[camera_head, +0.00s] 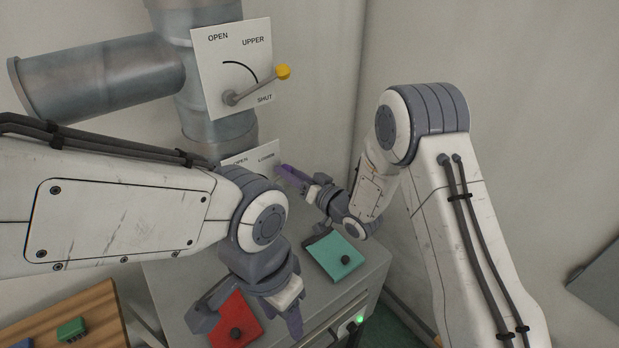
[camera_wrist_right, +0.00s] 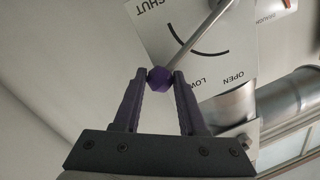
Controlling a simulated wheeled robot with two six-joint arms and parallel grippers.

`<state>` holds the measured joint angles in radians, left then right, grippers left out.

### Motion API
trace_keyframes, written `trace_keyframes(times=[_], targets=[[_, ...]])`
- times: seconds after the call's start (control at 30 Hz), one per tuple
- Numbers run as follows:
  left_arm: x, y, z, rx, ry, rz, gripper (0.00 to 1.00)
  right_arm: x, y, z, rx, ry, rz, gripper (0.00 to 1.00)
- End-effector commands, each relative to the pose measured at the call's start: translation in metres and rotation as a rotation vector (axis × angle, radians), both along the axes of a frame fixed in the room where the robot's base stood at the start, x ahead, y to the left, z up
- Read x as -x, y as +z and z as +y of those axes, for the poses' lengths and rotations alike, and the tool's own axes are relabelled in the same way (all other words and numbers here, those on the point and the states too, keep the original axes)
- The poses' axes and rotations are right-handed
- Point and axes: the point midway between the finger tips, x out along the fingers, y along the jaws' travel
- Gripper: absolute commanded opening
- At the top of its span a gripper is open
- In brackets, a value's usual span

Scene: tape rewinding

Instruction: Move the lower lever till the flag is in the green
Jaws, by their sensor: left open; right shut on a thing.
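The lower lever's plate (camera_head: 252,157) is mostly hidden behind my left arm in the head view. In the right wrist view, the plate (camera_wrist_right: 185,22) shows a black arc and the words SHUT, LOW and OPEN, partly cut off. That gripper (camera_head: 290,173) also shows beside the lower plate. My left gripper (camera_head: 291,316) is open, over the front of the grey box. I cannot make out a flag.
The upper plate (camera_head: 216,60) has a lever with a yellow knob (camera_head: 283,71), pointing up-right. The grey box (camera_head: 378,262) bears a red pad (camera_head: 246,312), a teal pad (camera_head: 325,255) and a lit green lamp (camera_head: 360,320). A wooden surface (camera_head: 95,305) is lower left.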

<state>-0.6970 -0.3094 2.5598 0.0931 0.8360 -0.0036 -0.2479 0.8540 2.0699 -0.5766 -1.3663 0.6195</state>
Motion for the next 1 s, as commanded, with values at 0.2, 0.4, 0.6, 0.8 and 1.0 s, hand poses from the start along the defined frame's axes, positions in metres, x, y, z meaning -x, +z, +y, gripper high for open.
trace_keyframes(times=[0.2,0.4,0.6,0.8,1.0], targets=[[0.000,-0.013,0.000,0.000,0.002,0.000,0.50,0.005,0.015,0.006,0.115,-0.004,-0.098,0.00],[0.000,-0.016,0.000,0.000,0.003,0.000,0.50,0.008,0.022,0.010,0.171,-0.003,-0.140,0.00],[0.000,-0.015,0.000,0.000,0.003,0.000,0.50,0.008,0.023,0.010,0.173,-0.003,-0.140,0.00],[0.000,-0.015,0.000,0.000,0.003,0.000,0.50,0.008,0.022,0.010,0.173,-0.003,-0.140,0.71],[0.000,-0.015,0.000,0.000,0.003,0.000,0.50,0.008,0.022,0.010,0.172,-0.002,-0.139,0.71]])
